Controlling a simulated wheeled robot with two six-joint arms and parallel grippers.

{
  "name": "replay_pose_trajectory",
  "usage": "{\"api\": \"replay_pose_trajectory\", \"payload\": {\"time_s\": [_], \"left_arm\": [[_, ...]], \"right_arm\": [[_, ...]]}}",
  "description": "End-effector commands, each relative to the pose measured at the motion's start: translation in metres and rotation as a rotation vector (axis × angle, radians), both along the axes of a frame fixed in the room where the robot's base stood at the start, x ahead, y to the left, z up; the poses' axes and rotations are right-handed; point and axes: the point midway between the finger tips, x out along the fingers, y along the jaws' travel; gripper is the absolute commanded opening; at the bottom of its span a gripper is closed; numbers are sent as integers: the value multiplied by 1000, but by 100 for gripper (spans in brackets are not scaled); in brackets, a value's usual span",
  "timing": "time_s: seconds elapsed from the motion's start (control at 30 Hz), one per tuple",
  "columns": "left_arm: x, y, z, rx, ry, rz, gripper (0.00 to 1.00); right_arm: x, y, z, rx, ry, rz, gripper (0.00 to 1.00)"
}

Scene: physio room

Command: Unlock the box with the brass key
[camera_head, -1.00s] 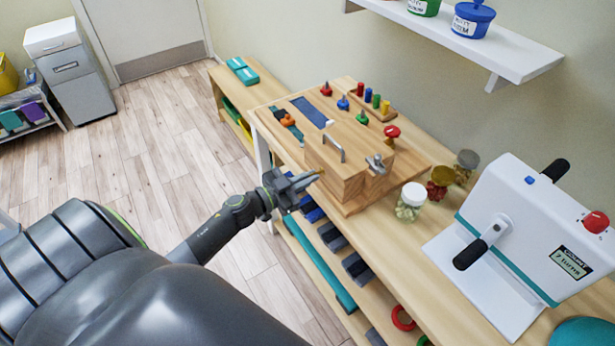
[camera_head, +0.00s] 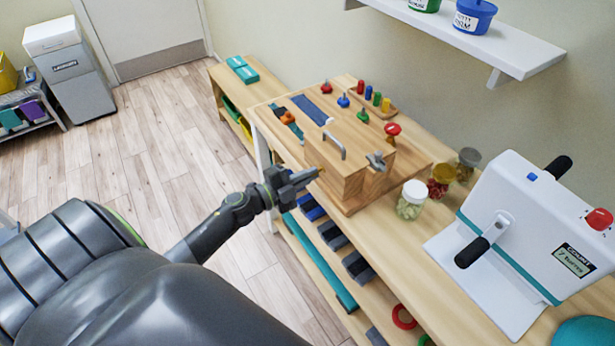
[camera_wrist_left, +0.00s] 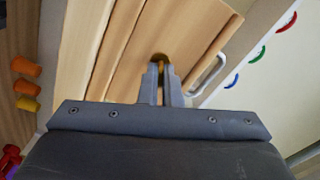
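The wooden box (camera_head: 340,178) stands on the wooden board on the bench, with a metal handle (camera_head: 334,146) on top and a metal latch-like fitting (camera_head: 376,161) at its right. My left gripper (camera_head: 312,174) is at the box's left-hand face. In the left wrist view, its two fingers (camera_wrist_left: 161,80) are close together around the brass key (camera_wrist_left: 160,60), whose small visible part is at the box face. The rest of the key is hidden by the fingers and the box, so I cannot tell how deep it sits. My right gripper is out of view.
Pegs (camera_head: 368,95) and knobs stand on the board behind the box. Several jars (camera_head: 411,200) stand to its right. A white crank machine (camera_head: 520,235) fills the bench's right end. A wall shelf (camera_head: 450,35) hangs above.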

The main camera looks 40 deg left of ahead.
Motion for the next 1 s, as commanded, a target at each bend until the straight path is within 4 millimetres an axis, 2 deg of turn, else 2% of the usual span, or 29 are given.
{"api": "replay_pose_trajectory", "payload": {"time_s": [0.4,1.0], "left_arm": [[-1,0,-2,220,-89,-1,0],[-1,0,-1,267,-108,-1,0]], "right_arm": [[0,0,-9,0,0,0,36],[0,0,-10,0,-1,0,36]]}}
